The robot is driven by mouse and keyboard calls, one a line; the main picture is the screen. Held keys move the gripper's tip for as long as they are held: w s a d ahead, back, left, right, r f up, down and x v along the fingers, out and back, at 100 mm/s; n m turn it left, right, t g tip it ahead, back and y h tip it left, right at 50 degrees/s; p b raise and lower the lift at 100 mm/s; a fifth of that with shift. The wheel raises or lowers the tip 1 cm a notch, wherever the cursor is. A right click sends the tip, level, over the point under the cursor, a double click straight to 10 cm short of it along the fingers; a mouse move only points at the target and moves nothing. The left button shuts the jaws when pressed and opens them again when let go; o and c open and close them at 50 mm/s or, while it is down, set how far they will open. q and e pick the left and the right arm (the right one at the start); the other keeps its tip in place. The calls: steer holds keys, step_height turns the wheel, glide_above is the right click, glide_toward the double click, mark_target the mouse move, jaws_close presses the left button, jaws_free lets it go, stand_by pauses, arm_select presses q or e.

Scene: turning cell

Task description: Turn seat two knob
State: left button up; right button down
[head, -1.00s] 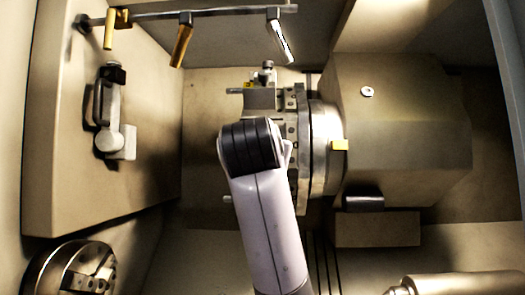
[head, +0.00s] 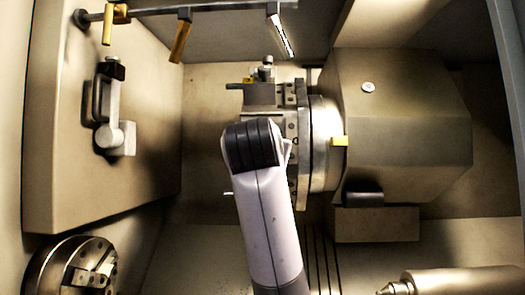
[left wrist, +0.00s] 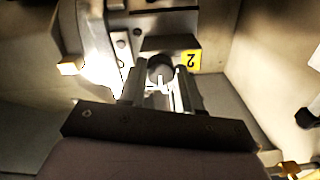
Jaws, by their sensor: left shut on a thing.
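The seat two knob (left wrist: 160,66) is a dark round knob with a pale mark, in the left wrist view. It stands in front of a metal block beside a yellow label with an upside-down 2 (left wrist: 190,60). My left gripper (left wrist: 160,86) has one finger on each side of the knob and is shut on it. In the head view my left arm covers the gripper, the knob and part of the turret disc (head: 304,125). My right gripper is in neither view.
A big beige housing (head: 400,120) stands right of the turret. Another knob (head: 266,70) sits on the turret's upper block. A chuck (head: 75,270) is at lower left. A rail (head: 220,10) with yellow hanging pieces crosses the top. A handle (head: 103,100) is on the left panel.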

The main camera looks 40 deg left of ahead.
arm_select(q)
steer(key=shift+m+p, duration=2.2)
steer(key=shift+m, duration=6.4)
steer(key=o, duration=1)
steer(key=shift+o, duration=0.2)
steer(key=shift+d, duration=0.1)
